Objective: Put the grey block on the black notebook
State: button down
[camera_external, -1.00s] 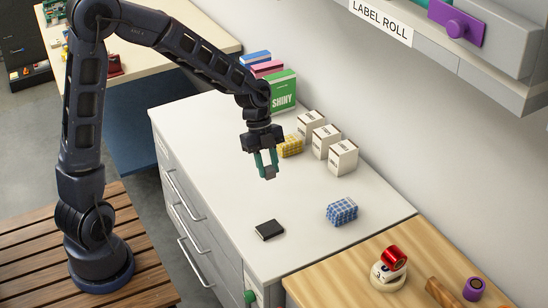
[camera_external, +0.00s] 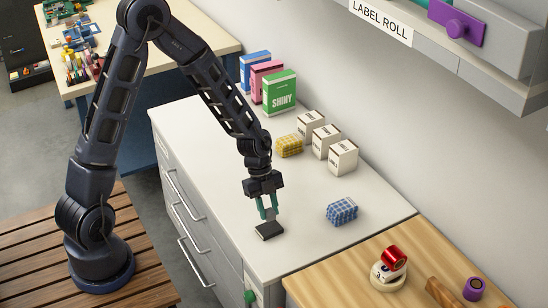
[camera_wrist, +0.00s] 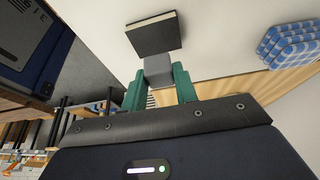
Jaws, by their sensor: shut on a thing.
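The black notebook (camera_external: 269,232) lies on the white counter near its front edge; in the wrist view it (camera_wrist: 153,36) shows a dark cover and pale page edges. My gripper (camera_external: 267,211) has green fingers and is shut on the grey block (camera_external: 271,213). The wrist view shows the block (camera_wrist: 158,69) between the fingertips (camera_wrist: 157,80), with the notebook just beyond it. The block is over or at the far part of the notebook in the external view. I cannot tell whether they touch.
A blue checked bundle (camera_external: 341,211) lies right of the notebook on the counter (camera_external: 215,150). A yellow bundle (camera_external: 289,146), white boxes (camera_external: 343,157) and coloured cartons (camera_external: 279,92) stand further back. A wooden table (camera_external: 345,285) with a red tape roll (camera_external: 394,258) adjoins at front right.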

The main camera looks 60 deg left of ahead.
aim_at(268, 217)
jog(key=shift+f, duration=1.95)
jog(key=shift+f, duration=0.2)
jog(key=c, duration=1.1)
grip_release()
jog(key=shift+r, duration=0.1)
jog(key=v, duration=1.2)
jog(key=s+r+n+t+y, duration=0.1)
jog(key=s+r+n+y, duration=0.1)
jog(key=s+r+n, duration=0.45)
jog(key=s+r+n+t+y, duration=0.1)
jog(key=s+r+n+y, duration=0.15)
jog(key=s+r, duration=0.65)
jog(key=s+r+n+t, duration=0.1)
jog(key=s+r+n, duration=0.2)
jog(key=s, duration=0.1)
jog(key=s+r+n, duration=0.3)
jog(key=s, duration=0.1)
jog(key=s+r+n+t, duration=0.1)
jog(key=s+r+n, duration=0.2)
jog(key=s+r, duration=0.1)
jog(key=shift+s+a+r+t, duration=0.15)
jog(key=shift+s+a+t, duration=0.15)
jog(key=shift+a, duration=0.1)
